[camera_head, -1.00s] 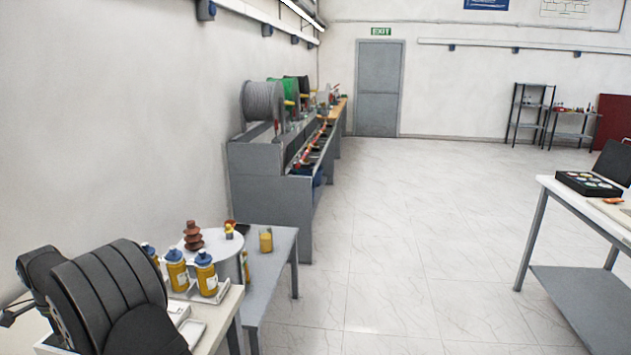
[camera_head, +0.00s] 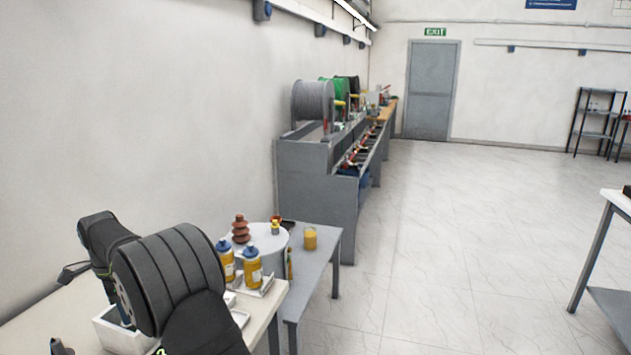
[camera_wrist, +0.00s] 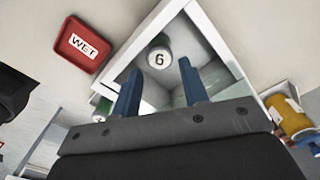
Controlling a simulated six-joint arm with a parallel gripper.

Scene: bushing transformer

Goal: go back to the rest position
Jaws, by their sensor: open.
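My gripper (camera_wrist: 160,88) shows in the wrist view as two blue fingers, spread apart with nothing between them. It is over a white open box (camera_wrist: 232,52). A white round lid marked 6 (camera_wrist: 159,57) is in the box, beyond the fingertips and not held. In the head view the white box (camera_head: 118,338) stands at the bottom left of the near table, below my black arm. My fingers are mostly hidden there by the arm.
Yellow bottles with blue caps (camera_head: 251,268) stand in a white holder right of my arm. A brown ribbed bushing (camera_head: 241,229) stands on a round grey surface behind them. Open floor lies to the right.

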